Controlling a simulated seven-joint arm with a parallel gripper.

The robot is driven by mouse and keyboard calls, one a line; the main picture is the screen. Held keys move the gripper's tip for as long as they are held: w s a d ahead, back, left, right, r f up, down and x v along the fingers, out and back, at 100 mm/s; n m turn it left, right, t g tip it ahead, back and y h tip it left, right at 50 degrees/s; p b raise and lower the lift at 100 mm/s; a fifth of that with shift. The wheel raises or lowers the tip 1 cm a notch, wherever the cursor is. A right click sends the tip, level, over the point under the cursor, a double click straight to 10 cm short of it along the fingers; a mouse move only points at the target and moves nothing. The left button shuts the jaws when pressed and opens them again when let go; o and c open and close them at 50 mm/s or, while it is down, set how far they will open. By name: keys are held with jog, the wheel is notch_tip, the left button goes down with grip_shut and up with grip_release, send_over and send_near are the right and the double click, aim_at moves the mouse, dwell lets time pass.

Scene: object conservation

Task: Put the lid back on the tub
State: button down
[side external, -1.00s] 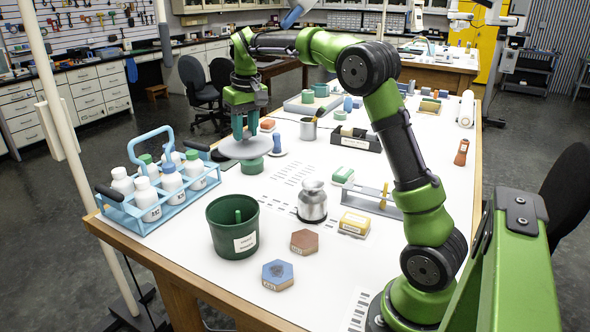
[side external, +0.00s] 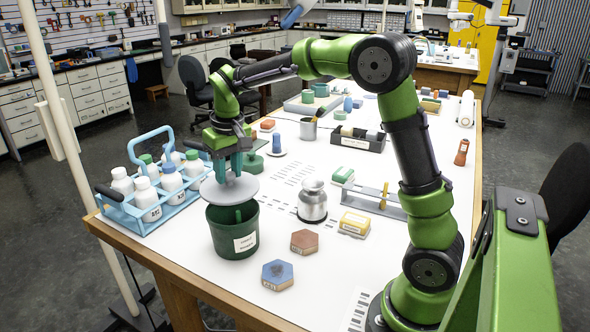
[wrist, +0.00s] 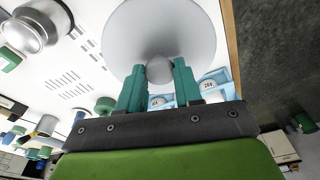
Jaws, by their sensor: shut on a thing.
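The tub (side external: 234,236) is a dark green round bucket with a white label, standing on the white table, its mouth open with a green upright piece inside. The lid (side external: 228,190) is a light grey disc. My gripper (side external: 234,178) is shut on the lid's knob and holds the disc roughly level above the tub's rim, over its rear left part. The lid hides part of the tub's mouth. In the wrist view the lid (wrist: 165,35) is between the teal fingers of my gripper (wrist: 160,75); the tub does not show there.
A blue rack (side external: 160,200) of white bottles stands close to the left of the tub. A metal jar (side external: 312,203) stands to its right. A brown hexagon block (side external: 304,241) and a blue one (side external: 277,275) lie at the front right. A green cylinder (side external: 250,165) stands behind.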

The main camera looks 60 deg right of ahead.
aim_at(230, 181)
jog(key=shift+f, duration=2.3)
jog(key=shift+f, duration=0.15)
jog(key=shift+c, duration=1)
grip_release()
jog(key=shift+r, duration=3)
grip_shut()
